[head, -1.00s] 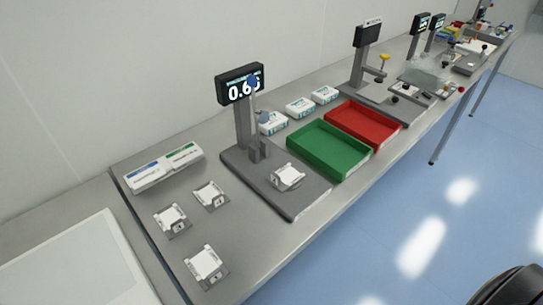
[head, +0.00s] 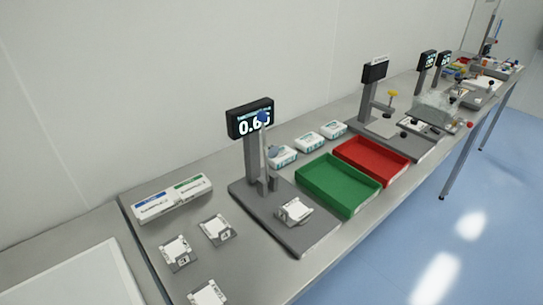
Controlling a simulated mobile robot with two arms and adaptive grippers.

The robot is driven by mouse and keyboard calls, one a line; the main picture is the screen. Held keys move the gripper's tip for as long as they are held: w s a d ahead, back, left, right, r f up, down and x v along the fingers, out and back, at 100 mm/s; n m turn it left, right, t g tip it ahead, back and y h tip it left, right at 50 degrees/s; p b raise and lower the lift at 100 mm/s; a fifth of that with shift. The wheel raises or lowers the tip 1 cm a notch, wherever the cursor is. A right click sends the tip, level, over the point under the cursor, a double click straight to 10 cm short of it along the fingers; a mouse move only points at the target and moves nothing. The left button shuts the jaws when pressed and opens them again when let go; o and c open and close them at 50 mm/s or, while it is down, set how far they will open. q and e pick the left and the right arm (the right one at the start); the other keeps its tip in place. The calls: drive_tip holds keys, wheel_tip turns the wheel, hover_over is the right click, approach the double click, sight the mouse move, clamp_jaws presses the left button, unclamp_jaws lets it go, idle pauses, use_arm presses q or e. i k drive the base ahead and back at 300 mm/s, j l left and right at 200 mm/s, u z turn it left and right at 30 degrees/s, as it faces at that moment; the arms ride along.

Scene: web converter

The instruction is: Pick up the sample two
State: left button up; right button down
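Several white sample blocks are on the grey bench. One sits at the left (head: 176,250), one just right of it (head: 217,229), and one nearer me (head: 207,294), partly cut off by the bottom edge. Another white block (head: 294,211) is on the base of the gauge stand (head: 270,226). Small dark marks show on some blocks, but they are too small to read surely, so I cannot tell which is sample two. Neither of my grippers is in view.
A green tray (head: 338,207) and a red tray (head: 374,175) lie right of the stand. Its display (head: 250,118) stands above. More stands and parts fill the far bench. A white panel (head: 75,274) is at lower left.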

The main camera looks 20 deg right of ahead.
sight(294, 212)
drive_tip(key=k+l+z, duration=0.35)
drive_tip(key=k+l, duration=0.5)
drive_tip(key=l, duration=0.15)
